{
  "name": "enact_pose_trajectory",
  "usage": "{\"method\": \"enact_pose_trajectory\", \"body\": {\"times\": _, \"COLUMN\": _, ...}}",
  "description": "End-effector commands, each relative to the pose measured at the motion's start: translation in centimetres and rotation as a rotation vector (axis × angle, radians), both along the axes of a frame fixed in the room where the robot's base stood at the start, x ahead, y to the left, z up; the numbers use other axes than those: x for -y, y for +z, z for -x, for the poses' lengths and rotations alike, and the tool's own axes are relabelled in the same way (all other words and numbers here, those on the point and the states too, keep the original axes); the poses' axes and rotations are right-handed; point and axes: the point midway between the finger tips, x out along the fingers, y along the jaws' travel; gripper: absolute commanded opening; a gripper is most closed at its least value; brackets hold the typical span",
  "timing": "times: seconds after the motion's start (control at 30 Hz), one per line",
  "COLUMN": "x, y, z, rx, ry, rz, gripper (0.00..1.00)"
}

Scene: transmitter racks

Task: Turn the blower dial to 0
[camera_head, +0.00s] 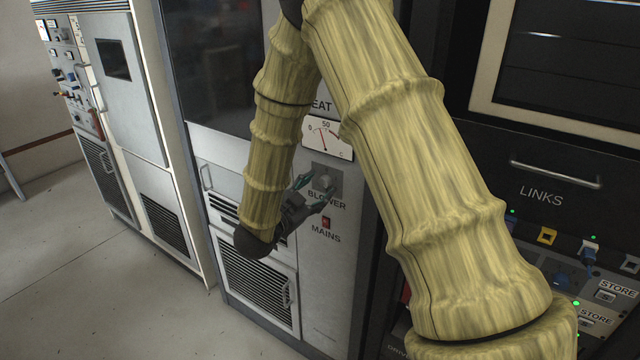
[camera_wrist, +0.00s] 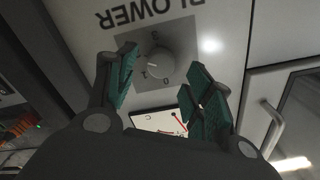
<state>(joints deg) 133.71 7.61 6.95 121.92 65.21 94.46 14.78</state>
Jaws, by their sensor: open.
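The blower dial (camera_head: 326,180) is a pale knob on a grey square plate, above the BLOWER label on the grey rack front. In the wrist view the dial (camera_wrist: 157,66) appears upside down, with the digits 0 and 1 readable on the plate's lower side and another mark above. I cannot tell surely which digit it points to. My gripper (camera_head: 313,192) is open just in front of the plate. In the wrist view its teal fingers (camera_wrist: 163,62) stand apart, one on each side of the dial. Whether they touch it cannot be told.
A heat gauge (camera_head: 327,138) with a red needle is above the dial. The red MAINS switch (camera_head: 326,222) is just below. A handled panel (camera_head: 262,290) is at the lower left. A dark LINKS rack (camera_head: 540,190) with plugs stands at right. Open floor lies at left.

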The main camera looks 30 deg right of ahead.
Motion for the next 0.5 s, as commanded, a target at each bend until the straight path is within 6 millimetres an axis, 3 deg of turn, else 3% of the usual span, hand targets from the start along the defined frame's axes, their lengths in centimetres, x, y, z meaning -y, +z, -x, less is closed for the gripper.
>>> {"method": "enact_pose_trajectory", "body": {"times": 0.2, "x": 1.8, "y": 0.0, "z": -0.8, "rx": 0.000, "ry": 0.001, "rz": -0.001, "gripper": 0.52}}
{"method": "enact_pose_trajectory", "body": {"times": 0.5, "x": 2.2, "y": 0.0, "z": -0.9, "rx": -0.001, "ry": 0.001, "rz": 0.000, "gripper": 0.52}}
